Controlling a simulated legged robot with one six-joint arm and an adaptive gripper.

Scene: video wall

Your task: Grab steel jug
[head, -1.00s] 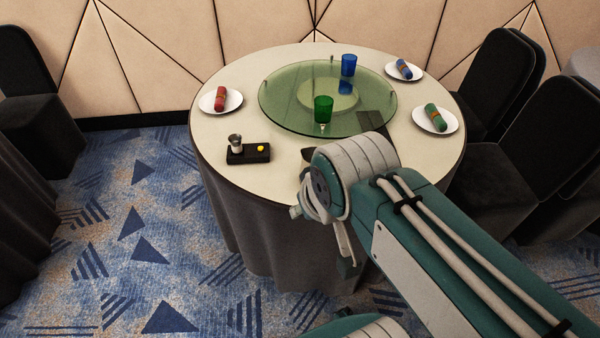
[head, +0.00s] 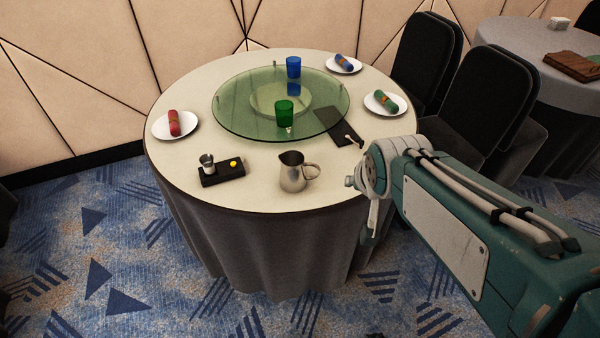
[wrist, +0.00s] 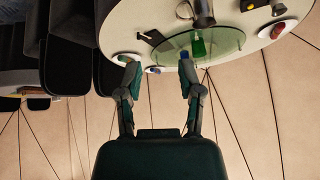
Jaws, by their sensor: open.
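The steel jug (head: 292,177) stands upright near the front edge of the round table (head: 225,192). Its handle is on the right side. In the wrist view, which looks upside down, the jug (wrist: 203,12) shows at the top edge, partly cut off. My gripper (wrist: 160,72) is open and empty there, with its two fingers wide apart. In the head view my gripper (head: 371,218) hangs at the table's right front edge, to the right of the jug and apart from it. My arm hides part of the gripper.
A black tray (head: 222,178) with a small metal cup (head: 207,164) and a yellow item sits left of the jug. Behind are a glass turntable (head: 240,115), a green glass (head: 285,112), a blue glass (head: 293,67) and a dark folder (head: 338,128). Chairs (head: 485,100) stand at right.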

